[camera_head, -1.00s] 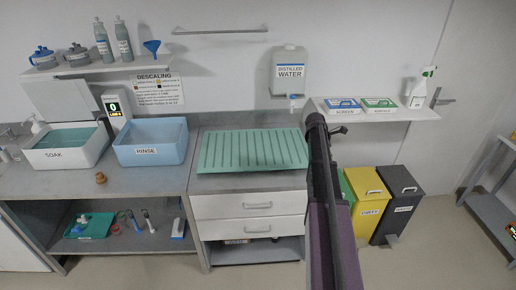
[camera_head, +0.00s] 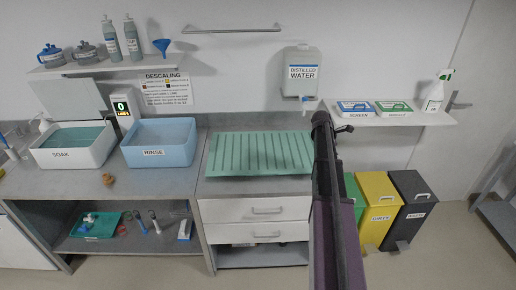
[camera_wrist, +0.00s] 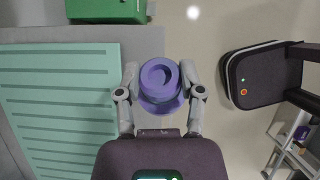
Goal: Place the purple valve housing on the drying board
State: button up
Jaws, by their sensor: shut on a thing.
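The purple valve housing (camera_wrist: 160,84) is a round, stepped part with a ring-shaped top. In the wrist view my gripper (camera_wrist: 160,88) is shut on it, one finger on each side. It shows over the floor, just beside the counter edge and the drying board. The drying board (camera_head: 260,154) is a pale green ribbed board lying on the counter; it also shows at the left of the wrist view (camera_wrist: 62,100). It is bare. In the head view my arm crosses to the right of the board, and the housing cannot be made out there.
The blue rinse basin (camera_head: 158,142) and white soak basin (camera_head: 75,146) stand left of the board. A small brown part (camera_head: 108,181) lies on the counter. A distilled water container (camera_head: 300,70) hangs behind. Yellow (camera_head: 378,205) and dark (camera_head: 413,205) bins stand right of the counter.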

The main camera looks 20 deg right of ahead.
aim_at(259, 154)
jog(key=i, duration=0.85)
jog(key=z, duration=0.05)
